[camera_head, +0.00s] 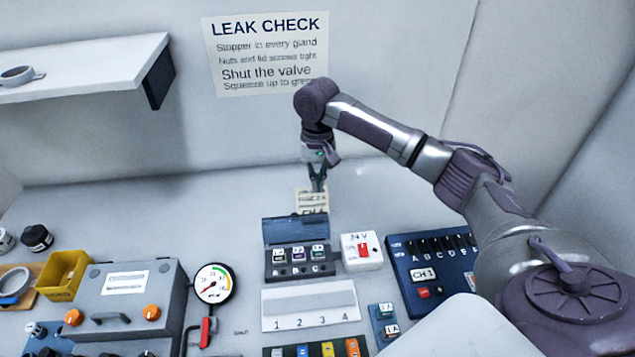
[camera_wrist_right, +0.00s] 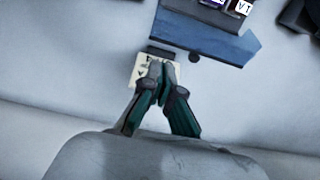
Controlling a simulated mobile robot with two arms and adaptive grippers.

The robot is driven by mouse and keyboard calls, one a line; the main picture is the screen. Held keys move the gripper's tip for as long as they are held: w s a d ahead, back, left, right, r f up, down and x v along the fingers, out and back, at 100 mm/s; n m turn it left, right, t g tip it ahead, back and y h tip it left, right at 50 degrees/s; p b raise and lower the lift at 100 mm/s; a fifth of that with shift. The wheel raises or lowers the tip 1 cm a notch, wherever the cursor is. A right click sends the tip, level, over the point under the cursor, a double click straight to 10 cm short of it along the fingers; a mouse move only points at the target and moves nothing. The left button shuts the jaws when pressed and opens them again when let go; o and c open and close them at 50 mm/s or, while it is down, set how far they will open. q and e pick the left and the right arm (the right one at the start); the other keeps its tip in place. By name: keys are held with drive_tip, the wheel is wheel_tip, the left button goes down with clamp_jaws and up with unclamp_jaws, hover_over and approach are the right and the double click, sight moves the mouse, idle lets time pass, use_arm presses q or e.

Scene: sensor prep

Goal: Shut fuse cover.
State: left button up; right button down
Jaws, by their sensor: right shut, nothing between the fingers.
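The fuse box (camera_head: 299,262) stands on the bench, with several fuses in a row above the letters A, B and C. Its dark blue-grey cover (camera_head: 294,229) is open, raised along the back edge of the box. In the right wrist view the cover (camera_wrist_right: 205,38) shows at the top, with part of the fuse row beyond it. My right gripper (camera_head: 318,187) is shut and empty, pointing down just behind the cover. Its fingertips (camera_wrist_right: 162,66) are apart from the cover in the wrist view, over a small cream card (camera_wrist_right: 141,71). My left gripper is not in view.
A white 24 V switch box (camera_head: 362,252) stands right of the fuse box, and a blue CH1 panel (camera_head: 432,268) is further right. A white numbered plate (camera_head: 311,302) lies in front. A round gauge (camera_head: 212,285) stands to the left. The bench behind is mostly clear up to the wall.

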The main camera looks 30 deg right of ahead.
drive_tip(key=f, duration=0.7)
drive_tip(key=shift+s+a+f+p, duration=0.1)
drive_tip(key=shift+s+p, duration=0.15)
drive_tip(key=shift+p, duration=0.05)
